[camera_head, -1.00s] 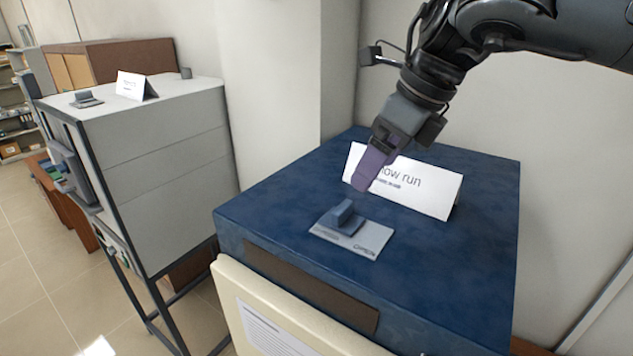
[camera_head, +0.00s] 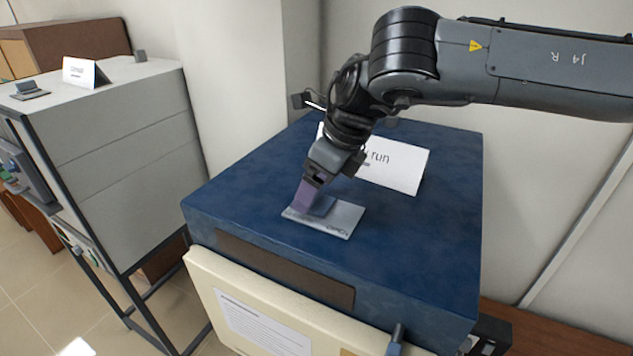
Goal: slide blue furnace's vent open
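The blue furnace (camera_head: 420,235) stands in the middle, with a dark blue top. On its top lies the vent's light grey plate (camera_head: 344,217), lettered near its right end with what looks like "OPEN". The vent's blue-grey slider knob (camera_head: 322,206) sits toward the plate's left part, partly hidden by my gripper. My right gripper (camera_head: 303,203), with purple fingers, points down at the knob's left side. It looks in contact or very close. I cannot see a gap between the fingers. My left gripper is out of view.
A folded white sign (camera_head: 396,165) ending in "run" stands behind the vent, close to my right wrist. A grey furnace (camera_head: 130,125) on a dark frame, with its own vent (camera_head: 30,91) and sign (camera_head: 84,72), stands at left. The blue top's front right is clear.

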